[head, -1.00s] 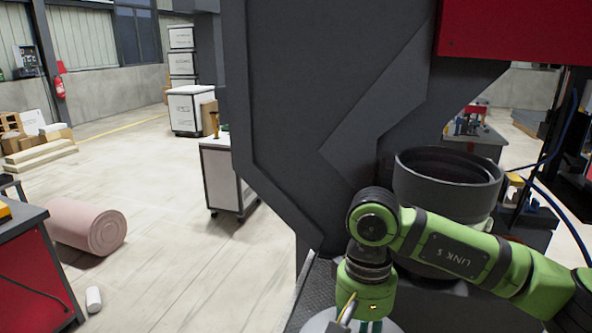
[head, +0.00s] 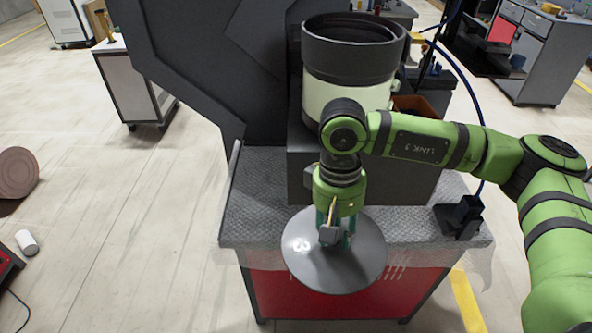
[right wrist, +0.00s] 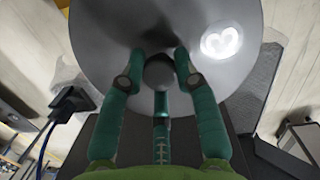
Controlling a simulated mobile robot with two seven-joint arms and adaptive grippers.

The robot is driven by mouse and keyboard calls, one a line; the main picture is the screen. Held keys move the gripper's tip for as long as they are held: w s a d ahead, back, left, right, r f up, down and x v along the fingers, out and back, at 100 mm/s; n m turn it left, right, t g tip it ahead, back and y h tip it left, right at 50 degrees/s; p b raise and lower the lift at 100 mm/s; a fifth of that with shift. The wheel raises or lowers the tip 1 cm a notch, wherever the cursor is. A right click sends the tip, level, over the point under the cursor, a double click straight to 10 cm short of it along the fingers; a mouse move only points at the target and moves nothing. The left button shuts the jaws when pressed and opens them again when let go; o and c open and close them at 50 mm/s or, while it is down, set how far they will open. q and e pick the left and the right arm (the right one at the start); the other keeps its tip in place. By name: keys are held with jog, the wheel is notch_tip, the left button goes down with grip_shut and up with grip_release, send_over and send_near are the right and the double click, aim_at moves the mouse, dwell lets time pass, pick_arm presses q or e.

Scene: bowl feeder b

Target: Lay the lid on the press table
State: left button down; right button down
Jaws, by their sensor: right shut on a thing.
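The press table (head: 262,208) has a grey textured top and a red front. The lid overlaps its front edge in the head view and looks roughly level; whether it touches the top I cannot tell. My left gripper is not in view.
An open-topped feeder bowl (head: 352,75) stands at the back of the table behind my right arm. A small black bracket (head: 460,217) sits at the table's right side. The left part of the tabletop is clear. A dark machine frame (head: 215,65) rises behind.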

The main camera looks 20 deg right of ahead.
jog(key=s+a+r+n, duration=0.2)
jog(key=a+r+n, duration=0.65)
jog(key=a, duration=0.45)
jog(key=w+a+f+n+h, duration=0.1)
jog(key=w+a+f+n, duration=0.2)
jog(key=w+f+n, duration=0.1)
jog(key=s+d+r+m, duration=0.4)
jog(key=d+r+m, duration=0.3)
jog(key=r+m, duration=0.15)
jog(key=w+a+m+y, duration=0.1)
jog(key=w+a+m, duration=0.3)
jog(key=a, duration=0.5)
jog(key=shift+w+r, duration=0.25)
jog(key=shift+w, duration=0.55)
